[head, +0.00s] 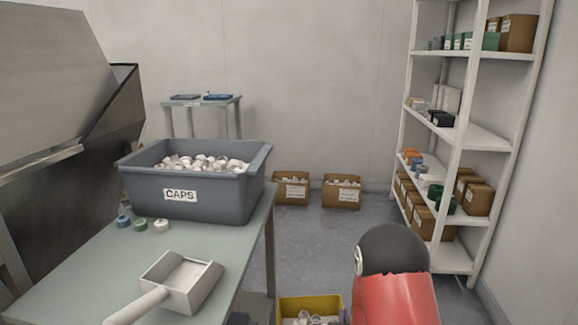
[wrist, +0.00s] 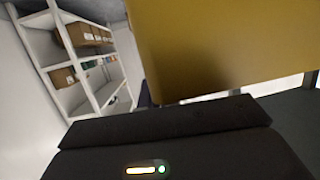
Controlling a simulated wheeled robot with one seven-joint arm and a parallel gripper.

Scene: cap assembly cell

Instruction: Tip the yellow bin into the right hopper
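The yellow bin (head: 312,302) shows at the bottom edge of the head view, with pale caps inside; its lower part is cut off. In the wrist view a yellow wall of the bin (wrist: 230,45) fills the upper right, very close to my gripper (wrist: 165,135). Only the dark gripper body with small lights shows there. The fingers are not visible, so I cannot tell whether they hold the bin. A large grey steel hopper-like body (head: 112,112) stands at the left of the head view; I cannot tell whether it is the right hopper.
A green-grey table (head: 80,265) at the left holds a grey CAPS tub (head: 222,202), a white scoop (head: 190,283) and several small caps. A white shelf rack (head: 478,140) stands right. Two cardboard boxes (head: 291,189) (head: 341,192) sit by the back wall. The middle floor is clear.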

